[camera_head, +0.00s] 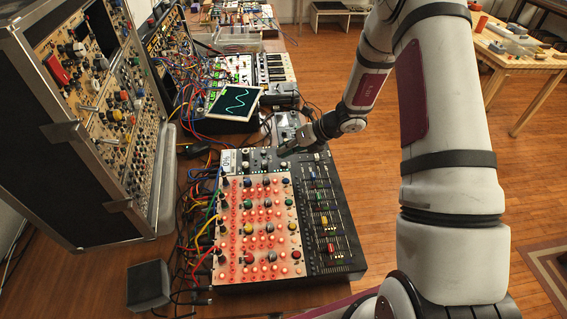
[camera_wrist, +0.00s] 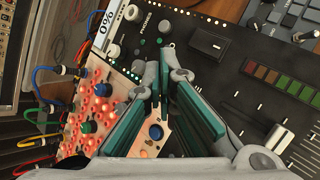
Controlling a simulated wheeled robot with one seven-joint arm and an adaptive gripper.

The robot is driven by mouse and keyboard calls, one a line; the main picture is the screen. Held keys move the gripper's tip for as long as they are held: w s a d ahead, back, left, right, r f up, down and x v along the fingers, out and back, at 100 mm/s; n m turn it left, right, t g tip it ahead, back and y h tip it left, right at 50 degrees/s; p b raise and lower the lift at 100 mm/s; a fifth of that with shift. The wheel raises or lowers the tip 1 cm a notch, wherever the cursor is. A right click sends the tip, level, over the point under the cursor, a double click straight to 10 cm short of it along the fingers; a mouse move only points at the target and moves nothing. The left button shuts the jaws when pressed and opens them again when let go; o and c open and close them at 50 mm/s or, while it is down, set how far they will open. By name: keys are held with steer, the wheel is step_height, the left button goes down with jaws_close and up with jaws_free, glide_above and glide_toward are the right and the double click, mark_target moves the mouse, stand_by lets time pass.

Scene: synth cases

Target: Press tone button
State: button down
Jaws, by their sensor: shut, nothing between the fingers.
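The mixer-like synth console (camera_head: 262,277) stands on the wooden table, with a copper panel of lit red buttons and coloured knobs (camera_head: 262,208) on its left part. My gripper (camera_head: 287,153) is over the console's back part, near a row of knobs. In the wrist view my gripper (camera_wrist: 166,68) is shut and empty, its fingertips close to small round buttons and a white knob (camera_wrist: 131,13). A blue knob (camera_wrist: 155,132) shows between the fingers. I cannot read a tone label, so I cannot tell which button is the tone button, or whether the fingertips touch the panel.
A tall modular synth case (camera_head: 95,100) stands at the left, with coloured patch cables between it and the console. A tilted screen with a green wave (camera_head: 235,102) is behind the console. Sliders (camera_head: 325,220) fill its right part. A small black box (camera_head: 148,285) is at the front left.

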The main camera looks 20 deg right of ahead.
steer(key=shift+r+p, duration=0.7)
steer(key=shift+r, duration=1.65)
steer(key=s+a+r+n+g+h, duration=0.1)
steer(key=s+a+r+n, duration=0.2)
steer(key=s+r+n, duration=0.55)
steer(key=s+a+r+n+g+h, duration=0.1)
steer(key=s+a+r+n, duration=0.2)
steer(key=s+r+n, duration=0.6)
steer(key=s+d+r+n+t+h, duration=0.1)
steer(key=s+d+r+n+h, duration=0.1)
steer(key=s+r+n, duration=0.4)
steer(key=s+d+r+n+h, duration=0.3)
steer(key=s+r+n, duration=0.2)
steer(key=s+n, duration=0.5)
steer(key=shift+s+d+r+n+t, duration=0.25)
steer(key=shift+s+r+n+t, duration=0.15)
steer(key=shift+s, duration=0.1)
